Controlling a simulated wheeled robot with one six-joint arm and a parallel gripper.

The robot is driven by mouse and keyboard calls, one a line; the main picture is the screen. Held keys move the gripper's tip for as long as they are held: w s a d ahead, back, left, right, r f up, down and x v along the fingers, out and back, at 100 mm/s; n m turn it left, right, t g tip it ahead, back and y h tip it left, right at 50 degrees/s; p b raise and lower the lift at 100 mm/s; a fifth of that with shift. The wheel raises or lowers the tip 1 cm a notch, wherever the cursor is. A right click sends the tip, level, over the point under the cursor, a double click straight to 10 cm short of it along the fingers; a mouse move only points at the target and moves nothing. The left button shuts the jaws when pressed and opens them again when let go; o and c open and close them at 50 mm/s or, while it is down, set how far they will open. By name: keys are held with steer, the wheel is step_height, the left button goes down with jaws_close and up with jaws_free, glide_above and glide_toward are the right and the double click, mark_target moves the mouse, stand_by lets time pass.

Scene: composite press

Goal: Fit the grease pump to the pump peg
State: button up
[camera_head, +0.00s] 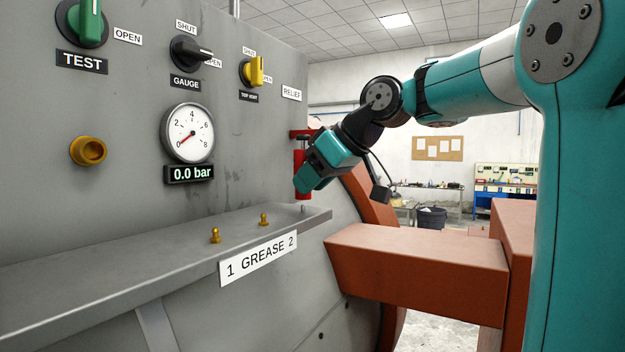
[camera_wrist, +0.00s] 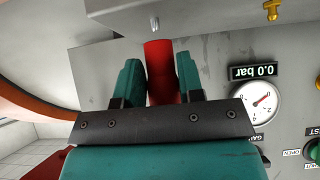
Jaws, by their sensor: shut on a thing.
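The grease pump, a red cylinder (camera_head: 301,160), is upright in my gripper (camera_head: 308,182), with a red cross piece at its top. In the wrist view it shows as a red body (camera_wrist: 158,60) between the two teal fingers of my gripper (camera_wrist: 160,78), which is shut on it. A small silver peg, which looks like the pump peg (camera_head: 303,208), stands near the right end of the grey shelf (camera_head: 150,245). It also shows in the wrist view (camera_wrist: 155,24). The pump's lower end appears just above or behind the peg; the gap is hard to judge.
Brass grease nipples (camera_head: 215,235) (camera_head: 263,219) stand left of the peg on the shelf. The grey panel (camera_head: 120,180) carries knobs and a pressure gauge (camera_head: 188,133) with a display reading 0.0 bar. An orange-brown beam (camera_head: 420,262) lies below and right of the shelf.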

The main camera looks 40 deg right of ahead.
steer(key=shift+f+b, duration=0.95)
steer(key=shift+f, duration=0.2)
stand_by(0.5)
steer(key=o, duration=1)
